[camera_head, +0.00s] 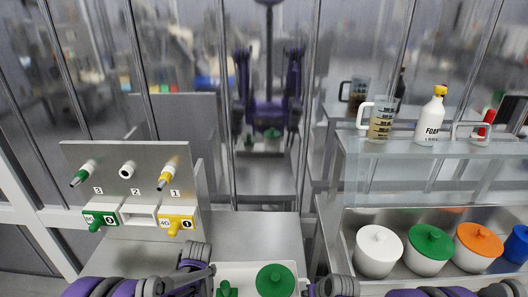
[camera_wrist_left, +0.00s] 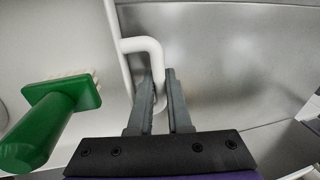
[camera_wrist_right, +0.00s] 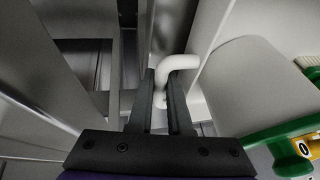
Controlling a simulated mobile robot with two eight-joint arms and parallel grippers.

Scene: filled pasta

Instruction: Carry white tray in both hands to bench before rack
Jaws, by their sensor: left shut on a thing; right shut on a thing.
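The white tray (camera_head: 222,268) is at the bottom centre of the head view, cut off by the lower edge. A green-lidded pot (camera_head: 275,280) and a green-handled tool (camera_head: 227,289) are in it. My left gripper (camera_wrist_left: 155,90) is shut on the tray's white handle (camera_wrist_left: 148,46) in the left wrist view. My right gripper (camera_wrist_right: 163,88) is shut on the opposite white handle (camera_wrist_right: 180,63). The bench (camera_head: 255,231) is just beyond the tray. I cannot tell whether the tray touches the bench.
A raised shelf (camera_head: 455,150) at right carries a measuring jug (camera_head: 381,120), a white bottle (camera_head: 431,118) and a red-topped item (camera_head: 487,122). Below are white (camera_head: 378,250), green (camera_head: 430,248) and orange-lidded (camera_head: 478,245) pots. The bench middle is clear.

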